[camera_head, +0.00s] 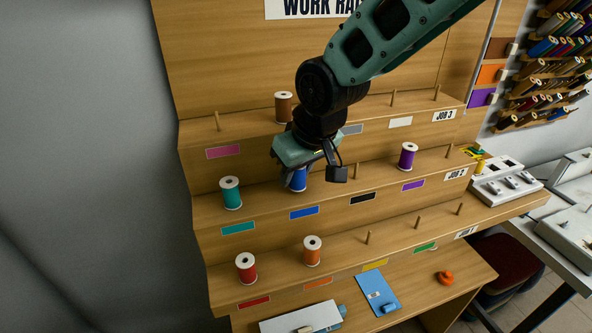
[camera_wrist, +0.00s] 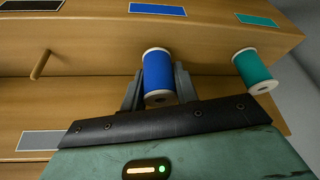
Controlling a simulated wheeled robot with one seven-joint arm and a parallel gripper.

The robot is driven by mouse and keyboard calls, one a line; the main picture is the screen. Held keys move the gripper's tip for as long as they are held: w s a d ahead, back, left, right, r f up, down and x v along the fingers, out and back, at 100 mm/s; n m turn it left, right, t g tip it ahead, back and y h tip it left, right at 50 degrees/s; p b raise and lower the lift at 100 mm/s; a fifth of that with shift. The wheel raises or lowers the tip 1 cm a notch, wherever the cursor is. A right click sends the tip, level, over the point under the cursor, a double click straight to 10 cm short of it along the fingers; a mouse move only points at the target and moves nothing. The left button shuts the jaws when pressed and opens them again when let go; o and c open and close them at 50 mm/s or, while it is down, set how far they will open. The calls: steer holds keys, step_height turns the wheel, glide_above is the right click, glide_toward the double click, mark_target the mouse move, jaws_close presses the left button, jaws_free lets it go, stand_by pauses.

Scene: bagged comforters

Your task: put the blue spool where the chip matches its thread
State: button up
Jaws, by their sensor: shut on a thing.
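The blue spool (camera_head: 297,181) is gripped between the two fingers of my gripper (camera_head: 304,170), at the middle tier of the rack. The gripper hides its upper part in the head view. In the wrist view the blue spool (camera_wrist: 157,72) sits between the fingers, its white end facing the camera. The blue chip (camera_head: 304,213) is on the middle tier's front face, just below the spool; it also shows in the wrist view (camera_wrist: 157,10). I cannot tell whether the spool rests on the shelf or is around a peg.
A teal spool (camera_head: 231,193) stands left of my gripper above a teal chip (camera_head: 238,228). A purple spool (camera_head: 407,156) stands to the right, beyond a bare peg (camera_head: 356,171) above the black chip (camera_head: 363,198). A brown spool (camera_head: 284,107) is on the upper tier behind.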

steer(key=shift+f+b, duration=0.3)
steer(key=shift+f, duration=0.15)
steer(key=o, duration=1.7)
steer(key=shift+c, duration=0.2)
steer(key=shift+r, duration=0.2)
steer(key=shift+w+p+v, duration=0.15)
steer(key=shift+p+v, duration=1)
steer(key=shift+v, duration=0.5)
steer(key=shift+w+p+v, duration=0.1)
steer(key=shift+p+v, duration=1.05)
steer(key=shift+v, duration=0.5)
steer(key=shift+a+r, duration=0.15)
steer(key=shift+a, duration=0.05)
steer(key=b+v, duration=0.3)
steer(key=v, duration=1.4)
steer(key=shift+r, duration=0.2)
steer(key=shift+d, duration=0.1)
